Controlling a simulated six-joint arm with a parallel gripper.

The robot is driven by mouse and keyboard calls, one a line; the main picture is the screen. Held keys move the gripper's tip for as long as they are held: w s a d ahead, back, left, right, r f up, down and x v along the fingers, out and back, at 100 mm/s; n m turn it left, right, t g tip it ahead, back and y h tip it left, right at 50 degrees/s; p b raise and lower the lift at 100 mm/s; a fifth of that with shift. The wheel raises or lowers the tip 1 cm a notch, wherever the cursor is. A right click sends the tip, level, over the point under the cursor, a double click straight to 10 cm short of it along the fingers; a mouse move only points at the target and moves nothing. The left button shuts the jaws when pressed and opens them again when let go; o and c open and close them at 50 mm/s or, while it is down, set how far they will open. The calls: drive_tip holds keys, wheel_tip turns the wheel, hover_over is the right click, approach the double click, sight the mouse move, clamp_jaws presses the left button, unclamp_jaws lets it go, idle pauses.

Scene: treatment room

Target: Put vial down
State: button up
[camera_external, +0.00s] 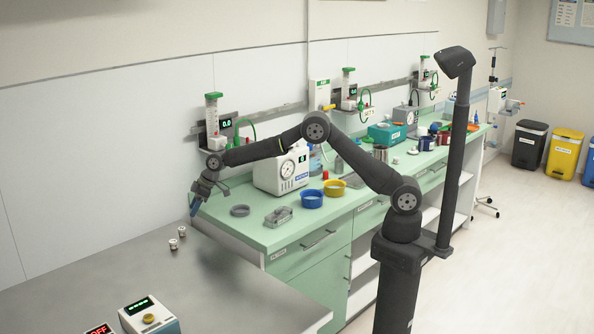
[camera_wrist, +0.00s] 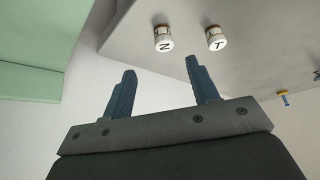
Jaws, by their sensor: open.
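Two small white vials stand close together near the back edge of the grey table, one at the front left (camera_external: 173,244) and one behind it (camera_external: 181,232). In the wrist view, the left vial (camera_wrist: 163,40) has a letter that reads as N or Z, and the right vial (camera_wrist: 215,39) is marked T. My gripper (camera_external: 193,208) is over the gap by the green counter's left end, apart from both vials. In the wrist view, my gripper (camera_wrist: 160,66) has its two blue fingers spread, with nothing between them.
The grey table (camera_external: 215,300) is mostly bare, with two display boxes (camera_external: 150,316) at its front. The green counter (camera_external: 228,221) holds a grey ring (camera_external: 240,210), a blue bowl (camera_external: 312,199), a yellow bowl (camera_external: 335,188) and a white gauge device (camera_external: 283,174). The wall is close behind my gripper.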

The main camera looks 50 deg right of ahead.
sight(183, 228)
drive_tip(key=x, duration=0.5)
drive_tip(key=shift+f, duration=0.1)
drive_tip(key=x, duration=0.3)
drive_tip(key=shift+s+a+f, duration=0.15)
drive_tip(key=shift+a+f, duration=0.15)
drive_tip(key=shift+a, duration=0.1)
drive_tip(key=shift+x, duration=0.75)
